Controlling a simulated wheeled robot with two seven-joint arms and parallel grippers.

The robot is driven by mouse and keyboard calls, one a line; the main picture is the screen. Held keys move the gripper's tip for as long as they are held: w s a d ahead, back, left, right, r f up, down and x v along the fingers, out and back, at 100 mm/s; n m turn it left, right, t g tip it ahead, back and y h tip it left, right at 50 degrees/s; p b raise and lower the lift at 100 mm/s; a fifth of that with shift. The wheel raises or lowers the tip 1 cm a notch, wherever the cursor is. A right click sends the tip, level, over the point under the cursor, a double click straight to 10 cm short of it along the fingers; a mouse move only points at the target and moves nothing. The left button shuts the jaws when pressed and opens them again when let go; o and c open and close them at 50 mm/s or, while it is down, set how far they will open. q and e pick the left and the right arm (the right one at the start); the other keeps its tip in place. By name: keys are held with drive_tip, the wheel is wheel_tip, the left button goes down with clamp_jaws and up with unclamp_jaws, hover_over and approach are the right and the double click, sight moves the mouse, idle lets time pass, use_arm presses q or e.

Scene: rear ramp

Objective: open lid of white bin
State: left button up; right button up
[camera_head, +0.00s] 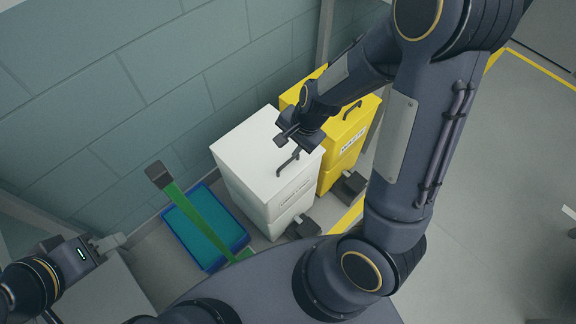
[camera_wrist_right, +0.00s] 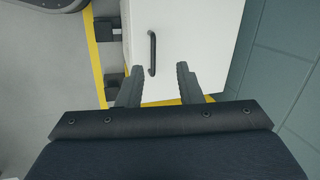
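The white bin (camera_head: 255,185) stands against the wall with its lid (camera_head: 250,150) down. A dark bar handle (camera_head: 288,162) sits on the lid near its front edge. My right gripper (camera_head: 290,136) is above the lid, close to the handle. In the right wrist view, my right gripper (camera_wrist_right: 158,78) is open and empty, with its fingers apart over the white lid (camera_wrist_right: 200,45). The handle (camera_wrist_right: 152,52) shows ahead of the gap between the fingertips, not gripped. My left gripper (camera_head: 108,243) is at the lower left, away from the bin; its opening is unclear.
A yellow bin (camera_head: 345,135) stands right beside the white one. Dark pedals (camera_head: 302,226) stick out at the bins' feet. A blue tray (camera_head: 207,226) with a green-handled tool (camera_head: 200,212) is left of the white bin. Open floor (camera_head: 480,200) lies right.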

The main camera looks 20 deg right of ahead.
drive_tip(key=m+h, duration=0.1)
drive_tip(key=m, duration=0.1)
approach(286, 163)
drive_tip(key=shift+g+h, duration=0.3)
drive_tip(key=f+b, duration=0.1)
drive_tip(key=f, duration=0.1)
drive_tip(key=w+f+b, duration=0.1)
drive_tip(key=f, duration=0.2)
drive_tip(key=a+f, duration=0.1)
drive_tip(key=f, duration=0.1)
drive_tip(key=shift+w+f+b, duration=0.35)
drive_tip(key=shift+b, duration=0.05)
drive_tip(key=shift+c, duration=0.3)
clamp_jaws()
